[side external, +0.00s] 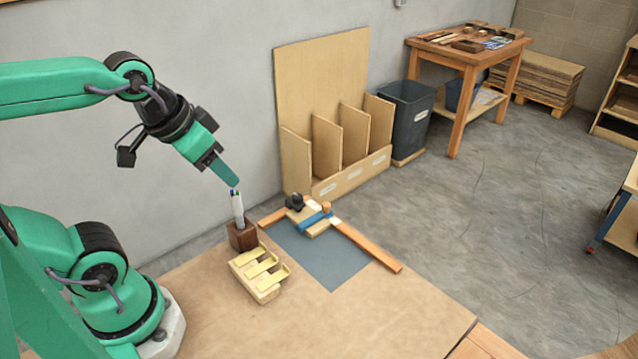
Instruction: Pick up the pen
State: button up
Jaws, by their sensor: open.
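The pen (238,208) has a white barrel with a dark and green top. It stands nearly upright in a small brown wooden block holder (242,237) on the table; its lower end is hidden inside. My gripper (231,183) reaches down from the upper left, with its tip just above the top of the pen. The fingers overlap in this view, so the gap between them does not show. No object is seen in the fingers. I cannot tell whether a finger touches the pen top.
A pale wooden block with yellowish strips (258,273) lies just in front of the holder. To the right are a grey mat (330,262), wooden rails (368,246) and a clamp-like piece with a blue strip (315,219). The table's front right (400,315) is clear.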

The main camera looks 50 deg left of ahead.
jog(key=m+g, duration=0.5)
jog(key=m, duration=0.2)
send_over(239, 214)
notch_tip(239, 214, down, 7)
jog(key=shift+r, duration=0.1)
jog(key=shift+w+a+f+m+g, duration=0.15)
jog(key=shift+a+f+m+g, duration=0.15)
jog(key=shift+a+f+m, duration=0.35)
jog(key=shift+d+f, duration=0.1)
jog(key=shift+f, duration=0.05)
jog(key=shift+f, duration=0.1)
jog(key=shift+f, duration=1.15)
jog(key=shift+f, duration=0.15)
jog(key=shift+f, duration=2.45)
